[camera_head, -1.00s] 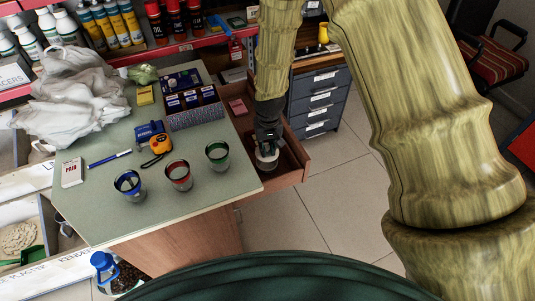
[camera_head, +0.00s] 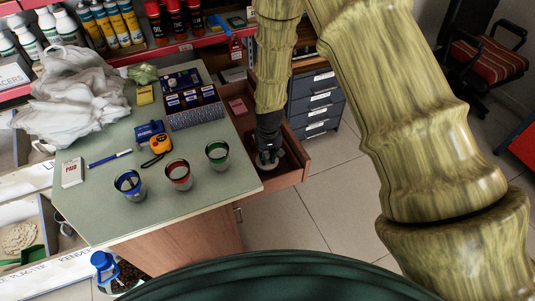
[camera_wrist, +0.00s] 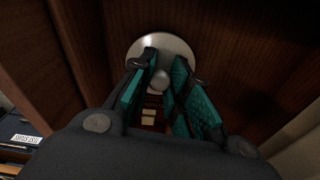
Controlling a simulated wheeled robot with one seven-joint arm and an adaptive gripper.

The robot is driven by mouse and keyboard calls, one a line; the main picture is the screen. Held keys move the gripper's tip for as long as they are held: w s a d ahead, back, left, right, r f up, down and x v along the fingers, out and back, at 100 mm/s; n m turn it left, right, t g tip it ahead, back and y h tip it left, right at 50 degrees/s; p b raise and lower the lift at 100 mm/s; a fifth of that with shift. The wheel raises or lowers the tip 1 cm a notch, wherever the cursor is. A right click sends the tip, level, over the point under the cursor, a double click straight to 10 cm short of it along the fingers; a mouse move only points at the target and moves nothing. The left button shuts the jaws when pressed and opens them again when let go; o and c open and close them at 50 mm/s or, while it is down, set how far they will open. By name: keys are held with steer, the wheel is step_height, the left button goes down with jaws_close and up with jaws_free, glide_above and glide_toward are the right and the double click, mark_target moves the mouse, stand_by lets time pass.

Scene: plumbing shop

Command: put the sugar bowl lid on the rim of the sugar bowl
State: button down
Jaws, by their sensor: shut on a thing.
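The sugar bowl lid (camera_wrist: 160,42) is a pale round disc with a small knob (camera_wrist: 158,79), seen from above in the wrist view. My gripper (camera_wrist: 166,66) has its two teal-padded fingers around the knob and is shut on it. In the head view my gripper (camera_head: 268,157) points down into the open wooden drawer (camera_head: 291,176), at the right side of the table. The lid's pale edge (camera_head: 280,163) shows beneath it there. I cannot make out a separate sugar bowl. The fingers hide part of the lid, and I cannot tell whether it touches the drawer floor.
Drawer walls stand close around my gripper. A grey drawer cabinet (camera_head: 317,105) stands behind.

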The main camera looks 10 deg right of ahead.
mark_target(268, 163)
steer(key=c, duration=1.3)
jaws_free()
steer(key=shift+c, duration=0.2)
step_height(268, 163, up, 13)
steer(key=s, duration=0.1)
steer(key=shift+s+f, duration=0.2)
